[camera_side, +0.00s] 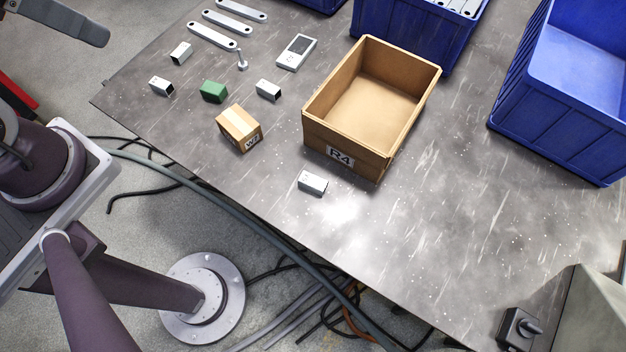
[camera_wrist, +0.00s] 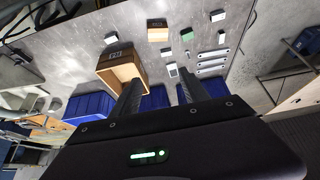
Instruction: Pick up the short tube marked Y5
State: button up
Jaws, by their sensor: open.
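Several short pale metal tubes lie on the grey table in the side view: one in front of the open box (camera_side: 312,183), one beside the green block (camera_side: 268,90), and two at the left, nearer (camera_side: 161,86) and farther (camera_side: 181,53). Their small marks are too small to read, so I cannot tell which is Y5. My gripper (camera_wrist: 158,80) is open and empty in the wrist view, its two dark fingers apart, well away from the tubes. The front tube also shows in the wrist view (camera_wrist: 111,38).
An open cardboard box marked R4 (camera_side: 392,149) stands mid-table. Blue bins (camera_side: 555,130) stand behind.

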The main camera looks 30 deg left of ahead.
jog(key=w+d+f+n+g+h, duration=0.1)
jog(key=w+d+f+g+h, duration=0.1)
jog(key=d+g+h, duration=0.3)
jog(key=w+d+f+n+g+h, duration=0.1)
jog(key=w+d+f+g, duration=0.15)
jog(key=d, duration=0.35)
jog(key=n+t+h, duration=0.1)
jog(key=n+h, duration=0.7)
jog(key=n, duration=0.4)
send_over(310, 179)
jog(key=a, duration=0.2)
notch_tip(310, 179, down, 20)
jog(key=f+n, duration=0.1)
jog(key=f, duration=0.5)
jog(key=f+n+t, duration=0.1)
jog(key=f+n, duration=0.1)
jog(key=f, duration=0.3)
jog(key=f+n+t, duration=0.1)
jog(key=f+n, duration=0.1)
jog(key=f, duration=0.4)
jog(key=shift+s+a+f+y, duration=0.25)
jog(key=shift+a+f+y, duration=0.05)
jog(key=shift+f, duration=0.05)
jog(key=x, duration=0.3)
jog(key=shift+w+r+t, duration=0.1)
jog(key=shift+r+t, duration=0.1)
jog(key=shift+t, duration=0.05)
jog(key=shift+c, duration=0.4)
grip_shut()
